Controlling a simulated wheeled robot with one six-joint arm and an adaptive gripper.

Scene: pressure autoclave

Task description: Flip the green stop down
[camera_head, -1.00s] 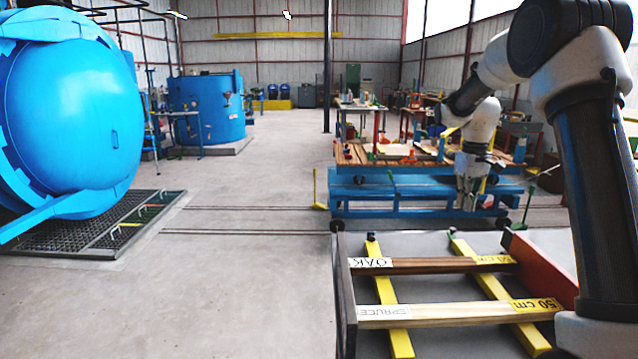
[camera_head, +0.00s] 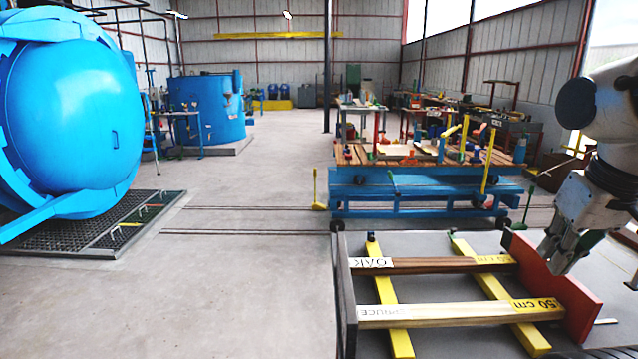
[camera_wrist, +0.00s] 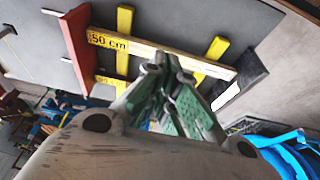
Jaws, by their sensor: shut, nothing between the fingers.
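My gripper (camera_head: 556,258) is shut and empty. It hangs in front of the red end plate at the right of the near rack. In the wrist view my gripper (camera_wrist: 168,70) has its fingers together, with the rack boards beyond it. A thin green upright lever with a wider foot (camera_head: 526,208) stands at the right end of the blue trolley, apart from my gripper and farther back. I cannot tell which of the two is the green stop. Neither is clear in the wrist view.
The near rack holds an oak board (camera_head: 440,265) and a spruce board (camera_head: 450,315) across yellow bars, beside the red end plate (camera_head: 556,285). The blue trolley (camera_head: 420,200) stands behind it. A yellow lever (camera_head: 317,195) is at its left.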

